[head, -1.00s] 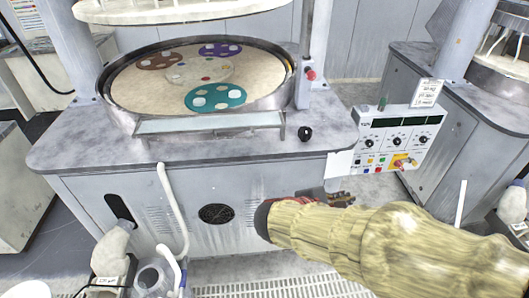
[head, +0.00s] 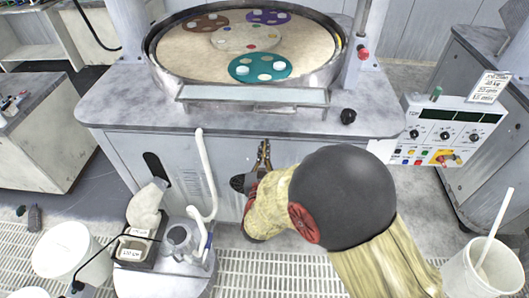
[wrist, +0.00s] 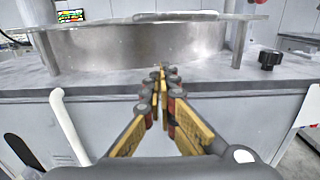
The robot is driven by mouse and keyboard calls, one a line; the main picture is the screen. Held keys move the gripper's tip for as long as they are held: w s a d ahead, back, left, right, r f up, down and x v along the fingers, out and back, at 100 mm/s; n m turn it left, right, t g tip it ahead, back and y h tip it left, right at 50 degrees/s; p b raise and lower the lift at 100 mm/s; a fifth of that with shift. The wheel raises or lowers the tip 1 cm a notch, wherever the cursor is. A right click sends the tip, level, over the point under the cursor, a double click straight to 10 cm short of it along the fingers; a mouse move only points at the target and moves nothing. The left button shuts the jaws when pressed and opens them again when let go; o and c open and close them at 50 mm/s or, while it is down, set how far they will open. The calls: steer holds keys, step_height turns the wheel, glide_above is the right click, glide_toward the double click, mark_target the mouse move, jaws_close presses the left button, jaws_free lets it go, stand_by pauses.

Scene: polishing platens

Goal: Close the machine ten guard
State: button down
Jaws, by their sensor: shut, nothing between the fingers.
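The machine's guard (head: 252,96) is a clear panel with a metal frame, lying out nearly flat at the front of the round basin (head: 165,72). In the wrist view the guard (wrist: 150,17) crosses the top as a thin, nearly edge-on sheet. My gripper (head: 264,145) is in front of the cabinet, below the worktop's front edge, pointing at the machine. In the wrist view my gripper (wrist: 163,75) has its fingertips together, empty, and appears below the guard and apart from it.
A black knob (head: 348,116) stands on the worktop right of the guard. A control panel (head: 440,134) juts out at the right. A white hose (head: 205,170), a jug (head: 182,240) and buckets (head: 72,250) (head: 485,268) stand around the base.

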steer(key=w+r+b, duration=0.1)
steer(key=w+r, duration=0.3)
steer(key=w, duration=0.2)
steer(key=shift+w+d, duration=0.15)
steer(key=shift+w, duration=0.15)
steer(key=shift+r, duration=0.15)
steer(key=shift+r+g+p, duration=0.5)
steer(key=shift+g+p, duration=0.2)
steer(key=shift+p, duration=0.35)
